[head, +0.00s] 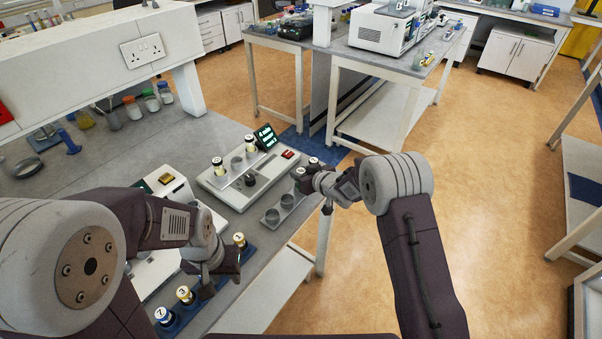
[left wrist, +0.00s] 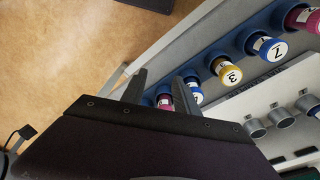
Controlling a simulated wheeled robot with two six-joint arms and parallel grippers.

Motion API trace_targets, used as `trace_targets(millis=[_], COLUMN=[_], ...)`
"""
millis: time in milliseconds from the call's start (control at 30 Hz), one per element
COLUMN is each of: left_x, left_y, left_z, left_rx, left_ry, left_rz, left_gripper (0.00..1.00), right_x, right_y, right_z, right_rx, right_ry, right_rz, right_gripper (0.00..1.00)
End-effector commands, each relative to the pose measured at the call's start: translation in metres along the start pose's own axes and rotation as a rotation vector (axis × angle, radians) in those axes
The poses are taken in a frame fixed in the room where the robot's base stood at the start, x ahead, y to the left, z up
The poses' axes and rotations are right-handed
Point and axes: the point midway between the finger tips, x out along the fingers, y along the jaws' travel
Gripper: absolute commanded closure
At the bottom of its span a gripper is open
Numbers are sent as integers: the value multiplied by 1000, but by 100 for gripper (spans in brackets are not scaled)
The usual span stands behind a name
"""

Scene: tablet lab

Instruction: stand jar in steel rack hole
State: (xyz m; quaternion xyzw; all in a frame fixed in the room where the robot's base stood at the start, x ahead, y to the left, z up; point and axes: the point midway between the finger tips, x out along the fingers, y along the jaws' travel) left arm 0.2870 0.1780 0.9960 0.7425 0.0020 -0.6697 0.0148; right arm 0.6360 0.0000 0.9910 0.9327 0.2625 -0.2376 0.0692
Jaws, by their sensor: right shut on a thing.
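The steel rack (head: 278,211) stands near the bench's right edge in the head view, with open round holes at its near end. My right gripper (head: 304,180) is over its far end and is shut on a small dark jar (head: 299,172) with a pale top. The arm hides the jar's lower part, so I cannot tell whether it sits in a hole. Another pale-topped jar (head: 314,161) shows just behind the gripper. My left gripper (head: 222,280) is low by the blue rack; the left wrist view shows its fingers (left wrist: 160,88) apart, a magenta-capped jar (left wrist: 164,101) beyond them.
The blue rack (head: 206,291) along the bench front holds several numbered jars, including the yellow-capped 3 (left wrist: 230,75) and blue-capped 7 (left wrist: 272,48). Floor lies beyond the bench edge.

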Motion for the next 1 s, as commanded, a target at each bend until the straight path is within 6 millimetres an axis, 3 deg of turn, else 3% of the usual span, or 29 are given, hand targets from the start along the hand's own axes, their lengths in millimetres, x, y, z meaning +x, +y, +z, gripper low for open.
trace_targets(millis=[367,400,500,833,1000], left_x=[7,7,6,7,12], left_y=[0,0,0,0,0], left_z=[1,1,1,1,1], left_rx=[0,0,0,0,0], left_ry=[0,0,0,0,0], left_rz=[0,0,0,0,0], left_gripper=[64,64,64,64,64], right_x=[4,4,4,2,-23], right_y=[0,0,0,0,0], right_z=[7,7,7,7,7], right_rx=[0,0,0,0,1], right_ry=[1,1,1,0,2], right_rz=[0,0,0,0,1], right_gripper=[100,67,45,45,45])
